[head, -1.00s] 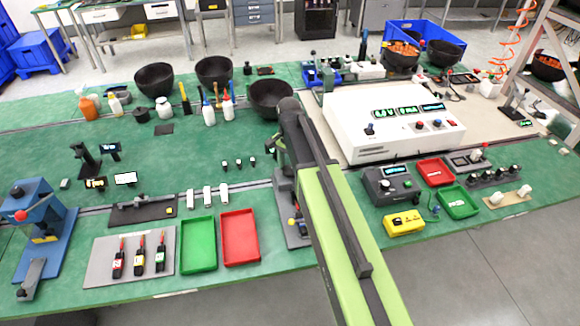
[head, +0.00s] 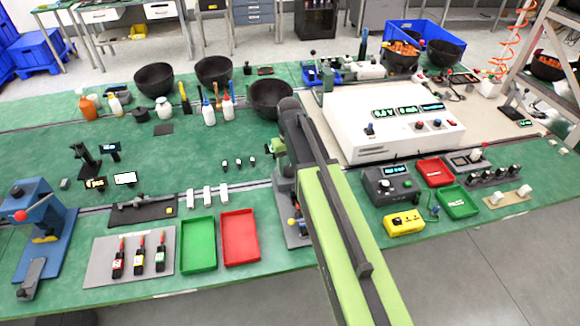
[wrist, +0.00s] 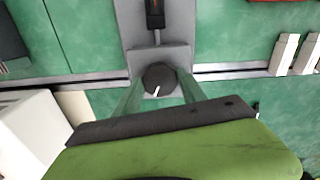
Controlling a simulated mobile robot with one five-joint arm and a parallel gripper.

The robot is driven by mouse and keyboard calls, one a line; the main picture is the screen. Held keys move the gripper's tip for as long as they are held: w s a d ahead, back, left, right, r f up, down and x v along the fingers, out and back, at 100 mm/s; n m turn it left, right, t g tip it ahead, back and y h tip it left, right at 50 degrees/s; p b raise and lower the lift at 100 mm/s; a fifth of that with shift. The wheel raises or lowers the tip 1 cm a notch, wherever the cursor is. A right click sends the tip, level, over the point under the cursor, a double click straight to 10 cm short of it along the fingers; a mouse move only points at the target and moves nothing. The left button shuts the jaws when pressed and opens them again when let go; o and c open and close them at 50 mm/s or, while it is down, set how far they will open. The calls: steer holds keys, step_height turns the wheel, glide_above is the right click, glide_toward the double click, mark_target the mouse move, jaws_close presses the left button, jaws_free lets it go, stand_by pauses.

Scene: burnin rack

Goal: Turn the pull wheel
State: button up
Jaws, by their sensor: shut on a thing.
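The pull wheel, a dark round knob with a white pointer mark (wrist: 157,80), sits on a grey fixture (wrist: 160,58) in the wrist view. The pointer runs down and slightly left. My gripper (wrist: 160,84) has its two greenish fingers on either side of the wheel and is shut on it. In the head view the fixture's grey base (head: 296,238) shows beside my green arm, which hides the wheel and the gripper.
Red tray (head: 240,238) and green tray (head: 198,244) lie left of the fixture. A grey meter box (head: 390,184) and the large white instrument (head: 385,125) stand to the right. White blocks (wrist: 285,55) lie near a rail in the wrist view.

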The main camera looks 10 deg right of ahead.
mark_target(290, 169)
steer(key=n, duration=0.5)
stand_by(0.6)
steer(key=o, duration=1.4)
steer(key=shift+c, duration=0.2)
step_height(290, 169, up, 18)
steer(key=p, duration=1.7)
steer(key=shift+f, duration=0.25)
